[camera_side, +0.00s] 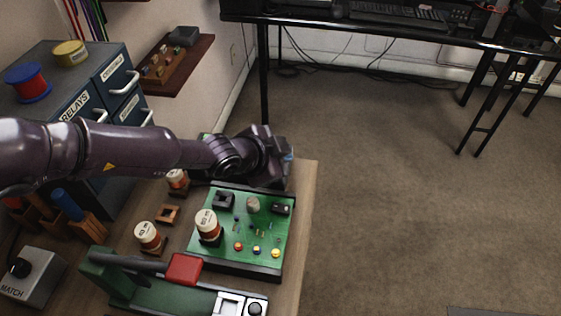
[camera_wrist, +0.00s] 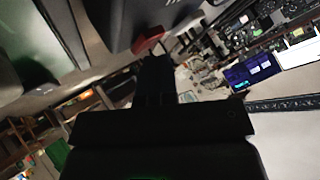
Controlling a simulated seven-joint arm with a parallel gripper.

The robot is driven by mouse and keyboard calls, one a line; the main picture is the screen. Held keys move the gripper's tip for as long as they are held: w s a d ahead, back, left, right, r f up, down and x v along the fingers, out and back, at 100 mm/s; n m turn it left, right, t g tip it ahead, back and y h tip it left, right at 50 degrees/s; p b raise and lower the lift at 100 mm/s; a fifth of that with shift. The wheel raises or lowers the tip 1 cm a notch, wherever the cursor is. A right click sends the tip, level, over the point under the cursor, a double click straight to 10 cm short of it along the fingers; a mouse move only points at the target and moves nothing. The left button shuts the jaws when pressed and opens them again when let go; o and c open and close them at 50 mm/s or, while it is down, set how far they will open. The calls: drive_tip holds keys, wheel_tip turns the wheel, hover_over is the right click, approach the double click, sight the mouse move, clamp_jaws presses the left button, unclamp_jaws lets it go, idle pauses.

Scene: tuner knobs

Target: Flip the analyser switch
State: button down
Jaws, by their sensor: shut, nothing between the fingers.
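My gripper (camera_wrist: 154,64) shows as a dark, narrow shape in the wrist view, its fingers together with nothing seen between them. In the side view my wrist hangs over the back edge of the wooden bench, behind a green circuit board (camera_side: 240,262), and the fingertips are hidden. A dark box-like shape is mostly hidden under and behind my wrist there. I cannot pick out the analyser or its switch for certain in either view. A red part (camera_wrist: 149,39) shows just above the fingertips in the wrist view; I cannot tell whether they touch.
The circuit board carries a red-and-white cylinder (camera_side: 208,224) and several small knobs. A green device with a red block (camera_side: 184,268) stands in front. A grey box labelled MATCH (camera_side: 32,273) and blue drawers (camera_side: 88,98) are at left. Open floor (camera_side: 400,210) lies right of the bench.

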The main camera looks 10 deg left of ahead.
drive_tip(key=shift+r, duration=0.1)
drive_tip(key=shift+a+r, duration=0.1)
drive_tip(key=shift+r, duration=0.55)
drive_tip(key=shift+a+r, duration=0.2)
drive_tip(key=shift+r, duration=1.05)
drive_tip(key=shift+a+r, duration=0.15)
drive_tip(key=shift+r, duration=1.1)
